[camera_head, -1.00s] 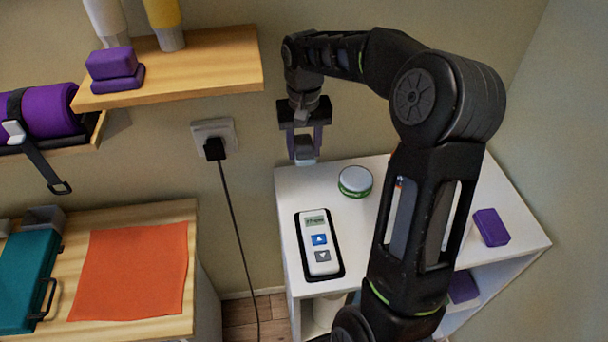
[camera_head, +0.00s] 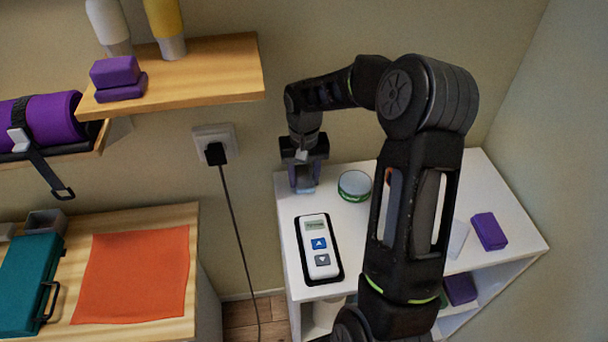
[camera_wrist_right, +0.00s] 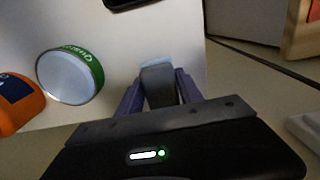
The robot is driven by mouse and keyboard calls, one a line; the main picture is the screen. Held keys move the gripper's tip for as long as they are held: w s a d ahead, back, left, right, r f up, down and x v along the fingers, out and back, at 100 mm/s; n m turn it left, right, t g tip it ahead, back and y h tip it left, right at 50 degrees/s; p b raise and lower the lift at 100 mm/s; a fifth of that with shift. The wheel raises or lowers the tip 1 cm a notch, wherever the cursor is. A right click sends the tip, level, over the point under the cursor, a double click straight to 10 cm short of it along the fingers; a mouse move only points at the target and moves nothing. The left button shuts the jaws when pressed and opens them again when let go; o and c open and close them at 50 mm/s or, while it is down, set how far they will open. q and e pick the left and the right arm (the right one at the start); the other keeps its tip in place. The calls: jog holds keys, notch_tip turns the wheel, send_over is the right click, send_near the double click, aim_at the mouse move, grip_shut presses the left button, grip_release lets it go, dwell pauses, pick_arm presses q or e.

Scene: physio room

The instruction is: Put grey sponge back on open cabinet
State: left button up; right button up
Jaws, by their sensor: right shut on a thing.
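My right gripper (camera_head: 304,178) is shut on the grey sponge (camera_head: 304,173), a small grey block with a pale lower end. It is at the back left corner of the white open cabinet's top (camera_head: 385,252). In the right wrist view the sponge (camera_wrist_right: 158,88) sits between the two purple-grey fingers, over the white top. Its pale end is at or just above the surface; I cannot tell whether it touches. My left gripper is not in view.
A green-rimmed round tin (camera_head: 354,186) stands just right of the gripper. A handheld device (camera_head: 318,248) lies in front on a black base. A purple block (camera_head: 489,231) is at the right. A wall socket (camera_head: 215,145) and wooden shelf (camera_head: 180,78) are to the left.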

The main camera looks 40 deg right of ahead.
aim_at(304, 175)
jog(key=o, duration=0.7)
jog(key=shift+f, duration=0.15)
jog(key=o, duration=0.5)
notch_tip(304, 175, up, 12)
jog(key=b, duration=0.1)
jog(key=shift+r, duration=0.25)
jog(key=shift+s+f, duration=0.1)
dwell(0.4)
